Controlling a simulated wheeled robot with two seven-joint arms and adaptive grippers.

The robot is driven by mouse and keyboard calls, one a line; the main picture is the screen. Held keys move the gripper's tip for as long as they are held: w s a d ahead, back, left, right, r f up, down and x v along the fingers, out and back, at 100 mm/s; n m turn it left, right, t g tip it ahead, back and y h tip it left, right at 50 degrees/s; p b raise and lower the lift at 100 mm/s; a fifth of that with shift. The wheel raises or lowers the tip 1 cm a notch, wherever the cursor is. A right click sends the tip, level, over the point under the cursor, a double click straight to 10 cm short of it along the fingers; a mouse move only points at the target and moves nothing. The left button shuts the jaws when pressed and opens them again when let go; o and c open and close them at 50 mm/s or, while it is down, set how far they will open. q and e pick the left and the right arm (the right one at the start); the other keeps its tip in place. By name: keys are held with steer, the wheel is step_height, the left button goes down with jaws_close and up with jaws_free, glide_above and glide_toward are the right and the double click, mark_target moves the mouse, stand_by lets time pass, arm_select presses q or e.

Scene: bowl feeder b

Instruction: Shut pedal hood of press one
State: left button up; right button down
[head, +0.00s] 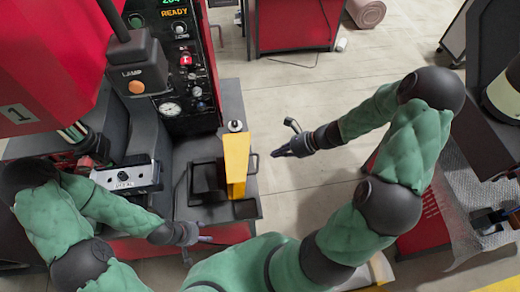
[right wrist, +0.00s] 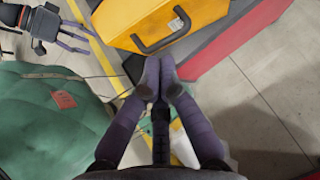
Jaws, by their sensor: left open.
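The yellow pedal hood (head: 237,160) is on the dark base of press one (head: 50,60), beside a black boxy part (head: 206,182). In the right wrist view the hood (right wrist: 205,18) is a yellow body with a black bar handle (right wrist: 160,38) on its face. I cannot tell how far it is swung open. My right gripper (head: 277,153) is to the right of the hood, apart from it. Its fingertips (right wrist: 160,68) are together just below the handle, with nothing visible between them. My left gripper (head: 205,240) is open and empty, low at the press's front.
A silver block (head: 128,178) sits to the left. Clear floor (head: 300,100) lies right of the press. A bench with clear sheeting (head: 465,215) is at far right.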

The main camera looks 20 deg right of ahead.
mark_target(243, 166)
steer(key=b+x, duration=0.1)
steer(key=x, duration=0.9)
steer(key=shift+b, duration=0.3)
steer(key=shift+d, duration=0.1)
